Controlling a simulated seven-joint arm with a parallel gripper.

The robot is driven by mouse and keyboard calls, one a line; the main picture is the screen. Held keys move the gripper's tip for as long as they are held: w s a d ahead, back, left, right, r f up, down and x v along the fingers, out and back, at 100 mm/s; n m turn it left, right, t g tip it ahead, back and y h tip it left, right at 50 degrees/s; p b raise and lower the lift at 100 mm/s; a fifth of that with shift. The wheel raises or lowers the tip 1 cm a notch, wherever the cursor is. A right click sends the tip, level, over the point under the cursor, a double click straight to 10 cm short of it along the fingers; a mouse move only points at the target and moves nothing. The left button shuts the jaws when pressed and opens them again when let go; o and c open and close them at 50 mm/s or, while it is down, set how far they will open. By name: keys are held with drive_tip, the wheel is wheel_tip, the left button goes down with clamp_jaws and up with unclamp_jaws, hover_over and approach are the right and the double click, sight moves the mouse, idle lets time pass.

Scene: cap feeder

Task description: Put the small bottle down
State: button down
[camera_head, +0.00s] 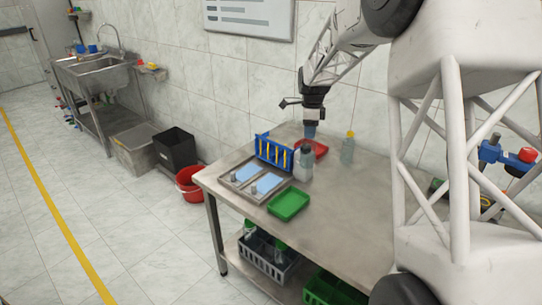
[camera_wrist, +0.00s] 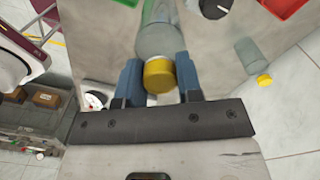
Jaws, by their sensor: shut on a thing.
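My gripper (camera_wrist: 159,80) is shut on a small see-through grey-green bottle (camera_wrist: 158,38) with a yellow cap (camera_wrist: 158,75). The cap sits between the two blue fingers in the wrist view, and the body extends beyond them. In the head view my gripper (camera_head: 310,132) points down over the rear of the steel table (camera_head: 335,200), by the red tray (camera_head: 318,149). I cannot make out the held bottle clearly there, nor tell whether its base touches the table.
Another yellow-capped bottle (camera_head: 348,148) stands right of my gripper. It also shows in the wrist view (camera_wrist: 249,52). A whitish bottle (camera_head: 302,165) stands close to my gripper, near the blue rack (camera_head: 274,152). A green tray (camera_head: 288,203) lies in front.

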drive_tip(key=w+a+r, duration=0.3)
drive_tip(key=w+a, duration=0.1)
drive_tip(key=w, duration=0.3)
drive_tip(key=w+a+r, duration=0.3)
drive_tip(key=w+a, duration=0.1)
drive_tip(key=w, duration=0.3)
drive_tip(key=w+a+r, duration=0.3)
drive_tip(key=w+a, duration=0.1)
drive_tip(key=w, duration=0.4)
drive_tip(key=shift+r, duration=0.25)
drive_tip(key=shift+w, duration=0.1)
wheel_tip(320, 180, down, 14)
drive_tip(key=shift+f, duration=0.15)
idle(0.4)
drive_tip(key=shift+f, duration=1.95)
